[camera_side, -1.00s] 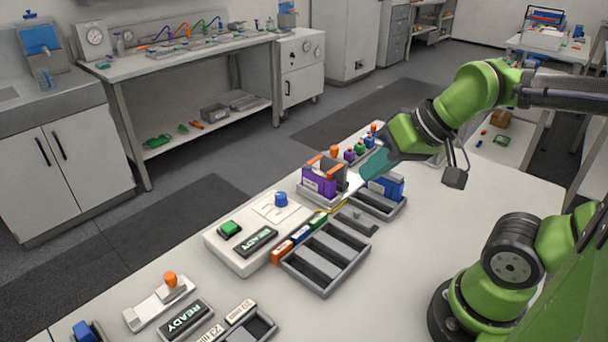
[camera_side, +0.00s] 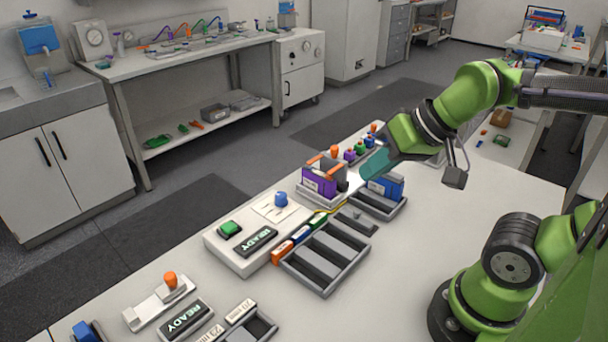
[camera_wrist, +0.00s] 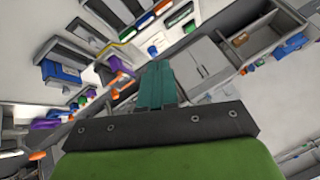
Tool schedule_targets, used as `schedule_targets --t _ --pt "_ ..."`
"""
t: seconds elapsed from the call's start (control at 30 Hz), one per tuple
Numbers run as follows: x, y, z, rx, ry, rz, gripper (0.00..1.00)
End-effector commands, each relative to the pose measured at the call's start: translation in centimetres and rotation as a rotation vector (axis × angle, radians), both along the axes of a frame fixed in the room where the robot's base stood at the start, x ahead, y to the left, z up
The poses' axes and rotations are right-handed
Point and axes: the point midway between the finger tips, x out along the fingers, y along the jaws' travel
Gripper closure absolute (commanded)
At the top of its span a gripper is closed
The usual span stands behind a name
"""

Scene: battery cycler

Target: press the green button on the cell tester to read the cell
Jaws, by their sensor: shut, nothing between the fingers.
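The cell tester (camera_side: 220,252) is a white box left of centre in the side view. It carries a raised green button (camera_side: 230,229), a dark display (camera_side: 256,241) reading READY and a blue knob (camera_side: 280,199). In the wrist view, the green button (camera_wrist: 189,27) and the blue knob (camera_wrist: 153,50) show beyond my fingers. My gripper (camera_side: 367,172) has teal fingers pointing down and left. It is shut and empty, above the bench, to the right of the tester and well apart from the button. The fingers also show in the wrist view (camera_wrist: 156,72).
A purple cell (camera_side: 318,182) in an orange-topped holder stands between my gripper and the tester. A blue cell (camera_side: 386,187) sits in a tray beneath my gripper. A grey slotted rack (camera_side: 318,290) lies right of the tester.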

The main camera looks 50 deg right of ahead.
Motion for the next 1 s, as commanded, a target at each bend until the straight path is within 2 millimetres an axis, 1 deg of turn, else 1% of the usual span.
schedule_targets --t 0.13,0.2,0.33,0.43,0.57,0.67,0.87,1.0 --pt "0.0 0.0 0.0 0.0 -0.001 0.001 1.0" --pt "0.0 0.4 -0.2 0.0 0.008 0.016 1.0" --pt "0.4 1.4 -1.5 0.006 0.073 0.061 1.0" --pt "1.6 2.4 -2.5 0.0 0.126 0.111 1.0" --pt "4.7 3.8 -3.8 -0.06 0.151 0.216 1.0" --pt "7.4 4.8 -5.0 -0.132 0.14 0.311 1.0" --pt "13.7 7.4 -7.8 -0.327 0.067 0.528 1.0" --pt "18.2 9.6 -9.9 -0.499 -0.024 0.7 1.0"
